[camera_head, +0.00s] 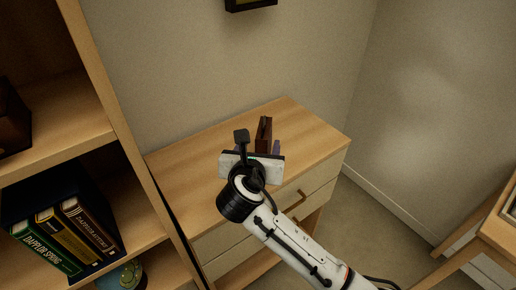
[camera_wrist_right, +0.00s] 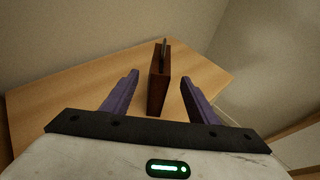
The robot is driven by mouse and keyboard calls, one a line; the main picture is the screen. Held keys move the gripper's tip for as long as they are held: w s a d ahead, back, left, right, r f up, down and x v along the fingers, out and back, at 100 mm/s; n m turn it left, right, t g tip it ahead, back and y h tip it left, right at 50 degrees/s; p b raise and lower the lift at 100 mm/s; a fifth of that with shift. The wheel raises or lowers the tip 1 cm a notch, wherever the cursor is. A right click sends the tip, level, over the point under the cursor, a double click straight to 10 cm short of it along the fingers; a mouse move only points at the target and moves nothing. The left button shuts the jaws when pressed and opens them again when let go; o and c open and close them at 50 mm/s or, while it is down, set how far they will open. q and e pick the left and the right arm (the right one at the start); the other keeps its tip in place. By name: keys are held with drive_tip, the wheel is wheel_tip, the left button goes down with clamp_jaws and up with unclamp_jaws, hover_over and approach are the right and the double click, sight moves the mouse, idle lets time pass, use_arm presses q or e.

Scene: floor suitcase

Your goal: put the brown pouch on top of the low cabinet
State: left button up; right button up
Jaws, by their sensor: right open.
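The low cabinet (camera_head: 190,158) is light wood with drawers and stands against the wall; its bare top also shows in the right wrist view (camera_wrist_right: 60,104). The brown pouch (camera_head: 264,134) stands upright on the cabinet top, towards its back. In the right wrist view the pouch (camera_wrist_right: 159,82) is between the two purple fingers, with a gap on each side. My right gripper (camera_head: 262,150) is open around the pouch and not closed on it. Its white body hides the lower part of the pouch in the head view. My left gripper is not in view.
A tall wooden shelf (camera_head: 108,95) with several books (camera_head: 72,235) and a round blue-green object (camera_head: 122,276) stands close on the left. A framed picture (camera_head: 250,4) hangs above. A wooden table (camera_head: 497,225) is at the right. The cabinet top is otherwise clear.

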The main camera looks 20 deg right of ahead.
drive_tip(key=shift+v, duration=1.8)
